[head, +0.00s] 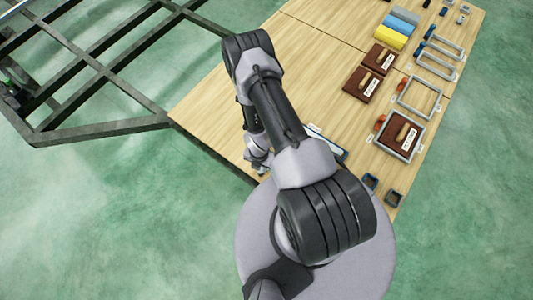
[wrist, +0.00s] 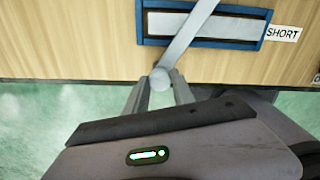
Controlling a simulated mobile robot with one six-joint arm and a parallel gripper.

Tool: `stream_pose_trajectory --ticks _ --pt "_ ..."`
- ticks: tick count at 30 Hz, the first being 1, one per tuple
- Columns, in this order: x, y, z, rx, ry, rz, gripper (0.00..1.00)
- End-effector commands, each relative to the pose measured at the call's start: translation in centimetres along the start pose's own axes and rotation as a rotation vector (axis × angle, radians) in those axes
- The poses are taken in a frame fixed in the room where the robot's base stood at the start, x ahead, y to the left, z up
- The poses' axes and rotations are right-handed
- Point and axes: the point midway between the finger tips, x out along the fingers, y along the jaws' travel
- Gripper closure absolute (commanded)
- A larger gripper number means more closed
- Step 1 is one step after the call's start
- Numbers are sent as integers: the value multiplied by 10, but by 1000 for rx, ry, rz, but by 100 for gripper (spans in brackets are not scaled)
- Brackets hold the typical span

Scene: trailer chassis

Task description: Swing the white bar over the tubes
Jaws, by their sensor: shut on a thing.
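The white bar (wrist: 185,42) is in the wrist view, a flat pale strip slanting up and right from a round end. My gripper (wrist: 160,82) is shut on that round end, at the table's near edge. The bar crosses over a blue-framed tray (wrist: 146,24) with a pale strip inside and a "SHORT" label beside it. Its far end runs out of the picture. I cannot make out separate tubes in the tray. In the head view my arm hides most of this tray (head: 330,143) and the gripper's fingers.
A dark metal chassis frame (head: 100,130) stands at the left. Green floor lies beyond the table edge.

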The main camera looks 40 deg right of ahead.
Motion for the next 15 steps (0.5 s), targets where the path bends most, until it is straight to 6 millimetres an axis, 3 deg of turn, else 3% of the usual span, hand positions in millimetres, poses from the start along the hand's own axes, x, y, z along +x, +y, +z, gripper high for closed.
stream_pose_trajectory --ticks 15 --pt "1 3 -5 -385 0 -1 100"
